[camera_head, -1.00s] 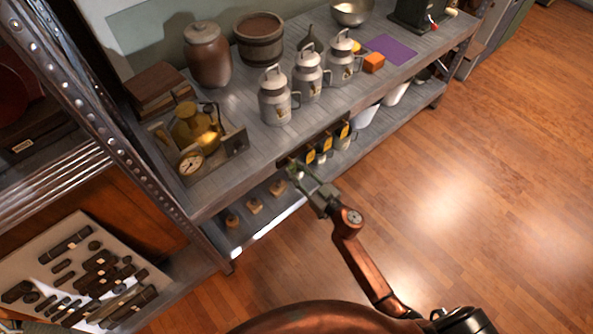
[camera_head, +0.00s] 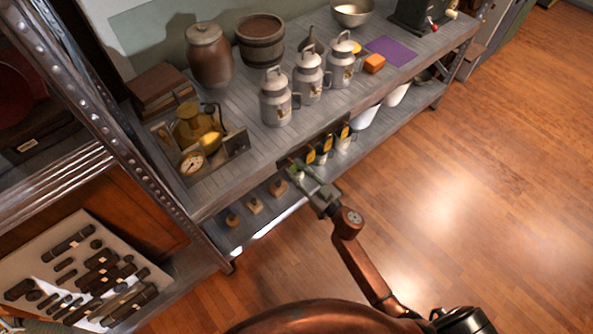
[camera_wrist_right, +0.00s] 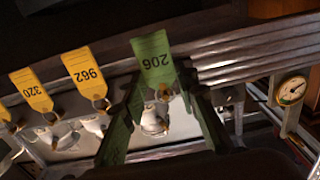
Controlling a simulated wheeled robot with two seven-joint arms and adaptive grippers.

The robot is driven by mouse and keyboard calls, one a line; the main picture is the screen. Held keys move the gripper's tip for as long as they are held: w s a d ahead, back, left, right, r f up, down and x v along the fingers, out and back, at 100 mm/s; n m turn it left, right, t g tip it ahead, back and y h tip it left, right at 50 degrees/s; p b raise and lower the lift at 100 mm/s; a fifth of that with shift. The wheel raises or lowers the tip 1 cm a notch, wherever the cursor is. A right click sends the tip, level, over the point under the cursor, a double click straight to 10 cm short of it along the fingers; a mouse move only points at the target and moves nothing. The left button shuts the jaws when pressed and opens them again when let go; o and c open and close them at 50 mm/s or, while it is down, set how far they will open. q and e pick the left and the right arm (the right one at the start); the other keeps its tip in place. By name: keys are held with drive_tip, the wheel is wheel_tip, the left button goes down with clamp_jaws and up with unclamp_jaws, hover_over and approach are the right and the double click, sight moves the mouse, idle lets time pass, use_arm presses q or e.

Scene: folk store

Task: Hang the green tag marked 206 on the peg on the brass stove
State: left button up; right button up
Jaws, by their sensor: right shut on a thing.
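The green tag marked 206 (camera_wrist_right: 152,62) shows upside down in the right wrist view, between the tips of my right gripper (camera_wrist_right: 158,88). The gripper is shut on it near its ring. In the head view my right gripper (camera_head: 298,172) is at the front edge of the workbench, beside the row of hanging tags; I cannot make out the green tag there. The brass stove (camera_head: 194,128) stands on a tray at the left of the bench, with a round gauge (camera_head: 192,163) in front. I cannot clearly make out its peg. My left gripper is out of view.
Yellow tags marked 962 (camera_wrist_right: 84,68) and 320 (camera_wrist_right: 32,90) hang beside the green one. Metal cans (camera_head: 275,98) stand on the bench (camera_head: 245,100) behind the gripper. Floor in front is clear.

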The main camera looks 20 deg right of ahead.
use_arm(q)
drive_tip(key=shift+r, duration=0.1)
use_arm(e)
drive_tip(key=shift+s, duration=0.15)
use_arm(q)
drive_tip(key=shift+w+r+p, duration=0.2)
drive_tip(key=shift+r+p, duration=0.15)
use_arm(e)
drive_tip(key=shift+v, duration=0.75)
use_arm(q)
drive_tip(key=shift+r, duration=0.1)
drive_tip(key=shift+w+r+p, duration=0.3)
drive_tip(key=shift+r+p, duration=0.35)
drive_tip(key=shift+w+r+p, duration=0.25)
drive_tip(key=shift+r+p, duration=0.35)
use_arm(e)
drive_tip(key=s, duration=0.2)
drive_tip(key=s+d+r, duration=0.1)
drive_tip(key=shift+s+d, duration=0.1)
drive_tip(key=shift+s, duration=0.05)
